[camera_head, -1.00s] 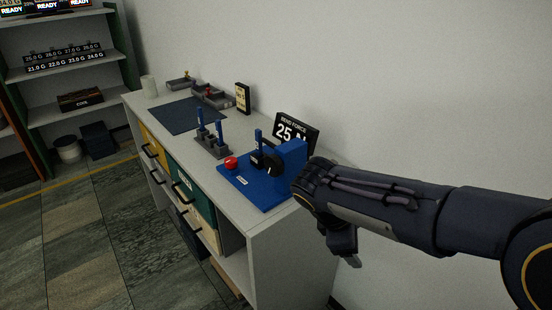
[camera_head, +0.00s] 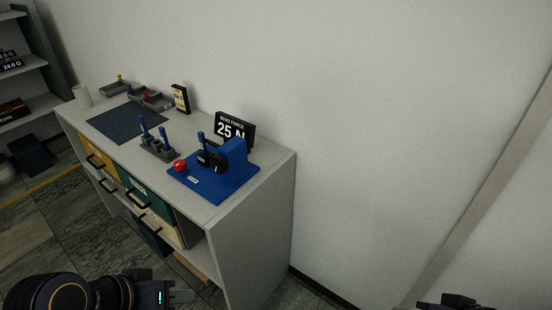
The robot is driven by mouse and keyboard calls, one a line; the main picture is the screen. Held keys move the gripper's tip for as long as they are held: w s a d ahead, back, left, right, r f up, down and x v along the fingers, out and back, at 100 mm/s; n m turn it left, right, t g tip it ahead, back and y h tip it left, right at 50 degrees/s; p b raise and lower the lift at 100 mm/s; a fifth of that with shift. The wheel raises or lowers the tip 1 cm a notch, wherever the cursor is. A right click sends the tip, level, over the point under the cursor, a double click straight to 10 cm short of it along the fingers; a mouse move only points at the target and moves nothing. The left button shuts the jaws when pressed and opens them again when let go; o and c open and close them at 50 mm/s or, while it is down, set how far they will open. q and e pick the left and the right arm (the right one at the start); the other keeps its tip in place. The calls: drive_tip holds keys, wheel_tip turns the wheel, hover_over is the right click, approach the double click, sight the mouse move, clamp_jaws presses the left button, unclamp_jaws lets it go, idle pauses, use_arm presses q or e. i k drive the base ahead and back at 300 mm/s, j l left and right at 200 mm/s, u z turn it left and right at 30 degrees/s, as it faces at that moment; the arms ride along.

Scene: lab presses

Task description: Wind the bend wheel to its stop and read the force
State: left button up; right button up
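The blue bend press (camera_head: 238,176) stands at the near right end of the grey bench. Its black bend wheel (camera_head: 218,162) faces the bench front, with a blue upright handle (camera_head: 201,141) beside it. A red knob (camera_head: 180,166) sits on the base's left corner. The black display (camera_head: 233,130) behind reads "BEND FORCE" and "25 N". My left gripper (camera_head: 182,296) is low at the bottom edge, in front of the bench and apart from the press; its finger opening is unclear. A dark part of my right arm (camera_head: 455,301) shows at the bottom right; its fingers cannot be made out.
A grey stand with blue pins (camera_head: 160,149) is left of the press. A dark mat (camera_head: 127,122), a small sign (camera_head: 180,98), grey trays (camera_head: 150,99) and a white cup (camera_head: 82,95) lie farther along. Drawer handles (camera_head: 138,198) stick out in front. Floor to the bench's right is clear.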

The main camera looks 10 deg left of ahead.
sight(218, 163)
drive_tip(key=j+z, duration=0.2)
drive_tip(key=z, duration=0.2)
drive_tip(key=i+j+z, duration=0.1)
drive_tip(key=j+z, duration=0.2)
drive_tip(key=z, duration=0.15)
drive_tip(key=j+z, duration=0.2)
drive_tip(key=z, duration=0.2)
drive_tip(key=j+z, duration=0.25)
drive_tip(key=z, duration=0.15)
drive_tip(key=k+j+z, duration=0.2)
drive_tip(key=j, duration=0.2)
drive_tip(key=j+z, duration=0.2)
drive_tip(key=j, duration=0.15)
drive_tip(key=k+j+z, duration=0.4)
drive_tip(key=j, duration=0.25)
drive_tip(key=k+j, duration=0.4)
drive_tip(key=j, duration=0.2)
drive_tip(key=k+j, duration=0.35)
drive_tip(key=j, duration=0.2)
drive_tip(key=k+j+z, duration=0.1)
drive_tip(key=k+j, duration=0.3)
drive_tip(key=j, duration=0.2)
